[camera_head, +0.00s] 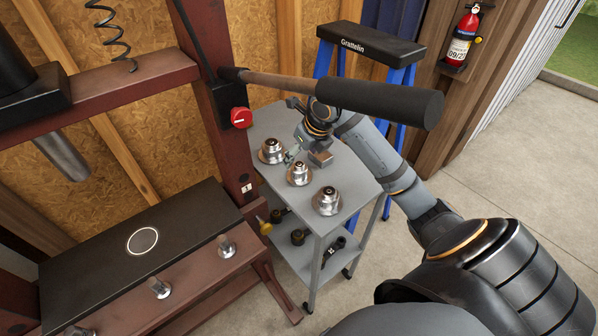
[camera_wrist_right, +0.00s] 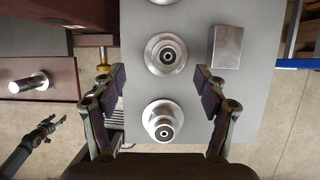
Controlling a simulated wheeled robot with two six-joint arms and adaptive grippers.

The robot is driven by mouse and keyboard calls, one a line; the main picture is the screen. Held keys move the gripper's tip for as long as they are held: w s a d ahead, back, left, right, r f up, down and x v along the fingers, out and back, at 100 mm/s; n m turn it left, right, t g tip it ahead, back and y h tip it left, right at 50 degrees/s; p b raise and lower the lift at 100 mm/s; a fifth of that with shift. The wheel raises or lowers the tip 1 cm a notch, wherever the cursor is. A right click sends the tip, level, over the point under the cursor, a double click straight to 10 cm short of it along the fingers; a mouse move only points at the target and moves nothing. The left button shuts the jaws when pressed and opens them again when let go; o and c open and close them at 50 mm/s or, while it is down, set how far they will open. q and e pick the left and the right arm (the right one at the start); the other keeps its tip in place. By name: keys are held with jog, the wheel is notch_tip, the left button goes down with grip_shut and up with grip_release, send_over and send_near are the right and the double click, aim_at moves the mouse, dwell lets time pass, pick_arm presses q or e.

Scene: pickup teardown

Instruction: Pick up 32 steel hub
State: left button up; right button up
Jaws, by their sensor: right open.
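Three steel hubs stand on the grey cart top: a far one (camera_head: 272,152), a middle one (camera_head: 299,174) and a near one (camera_head: 327,201). Each is a round flanged part with a dark-centred boss. I cannot read a number 32 on any. My right gripper (camera_head: 299,150) is above the cart, open and empty. In the right wrist view its spread fingers (camera_wrist_right: 160,80) flank the column of hubs, with the middle hub (camera_wrist_right: 166,55) and near hub (camera_wrist_right: 162,120) visible between them and the far hub (camera_wrist_right: 167,5) cut off. A dark gripper (camera_wrist_right: 52,125), apparently my left, is small there.
A steel block (camera_head: 320,158) stands beside the middle hub. The red press frame (camera_head: 225,145) is left of the cart, its dark handle (camera_head: 380,101) reaching over the scene. A blue stepladder (camera_head: 371,52) stands behind. Dark parts lie on the lower shelf (camera_head: 318,258).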

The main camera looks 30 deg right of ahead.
aim_at(299, 164)
jog(key=shift+w+d+f, duration=0.25)
jog(key=shift+w+f, duration=0.25)
jog(key=shift+f, duration=0.3)
jog(key=shift+w+d+f, duration=0.2)
jog(key=shift+w+f, duration=0.05)
jog(key=shift+f, duration=0.55)
jog(key=x, duration=0.2)
jog(key=shift+s+f+p, duration=0.1)
jog(key=shift+f+p, duration=0.25)
jog(key=shift+f, duration=0.05)
jog(key=shift+w+d+f, duration=0.15)
jog(key=shift+w+f, duration=0.2)
jog(key=shift+f, duration=0.2)
jog(key=shift+s, duration=0.1)
jog(key=shift+r, duration=0.1)
jog(key=shift+c, duration=1.2)
jog(key=c, duration=1)
pick_arm(q)
jog(key=w, duration=0.2)
jog(key=w+d, duration=0.1)
jog(key=shift+w+d+r, duration=0.1)
jog(key=shift+w+r, duration=0.1)
jog(key=shift+r, duration=0.2)
pick_arm(e)
grip_shut()
